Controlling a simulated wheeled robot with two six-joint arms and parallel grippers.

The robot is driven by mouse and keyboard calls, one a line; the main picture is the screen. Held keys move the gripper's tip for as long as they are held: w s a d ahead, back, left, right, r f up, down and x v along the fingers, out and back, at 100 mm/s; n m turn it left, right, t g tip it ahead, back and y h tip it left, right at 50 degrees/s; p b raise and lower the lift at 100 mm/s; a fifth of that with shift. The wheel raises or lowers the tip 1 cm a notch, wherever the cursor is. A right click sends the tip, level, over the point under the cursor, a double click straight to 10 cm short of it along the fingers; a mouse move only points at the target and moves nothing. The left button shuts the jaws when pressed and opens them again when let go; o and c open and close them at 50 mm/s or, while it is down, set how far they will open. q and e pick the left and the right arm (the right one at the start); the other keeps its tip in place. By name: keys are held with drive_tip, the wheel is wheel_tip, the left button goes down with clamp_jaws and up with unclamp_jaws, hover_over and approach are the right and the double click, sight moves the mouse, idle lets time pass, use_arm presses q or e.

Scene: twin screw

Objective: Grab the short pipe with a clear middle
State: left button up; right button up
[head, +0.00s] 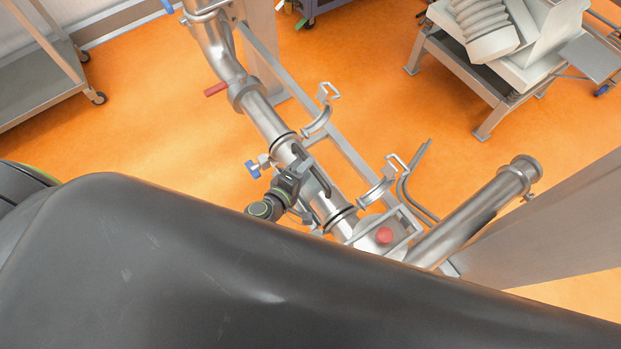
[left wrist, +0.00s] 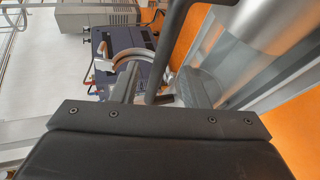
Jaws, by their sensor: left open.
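The short pipe (head: 288,152) is a steel piece in the slanting pipe line in the head view, with a dark ring near each end. Its middle is largely covered by my left gripper (head: 308,174), so the clear part is hard to make out. My right gripper is not in view.
Open clamps (head: 318,122) and (head: 375,192) hang beside the pipe line. A red knob (head: 384,235) and a blue-handled valve (head: 253,169) sit close by. A steel table (head: 480,75) with white parts stands at top right. Orange floor is clear between.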

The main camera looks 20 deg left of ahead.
use_arm(q)
drive_tip(key=x, duration=0.4)
drive_tip(key=shift+w+d+f+b, duration=0.1)
drive_tip(key=shift+w+d+b, duration=0.05)
drive_tip(key=shift+w+b, duration=0.25)
clamp_jaws()
drive_tip(key=shift+s, duration=0.1)
idle(0.9)
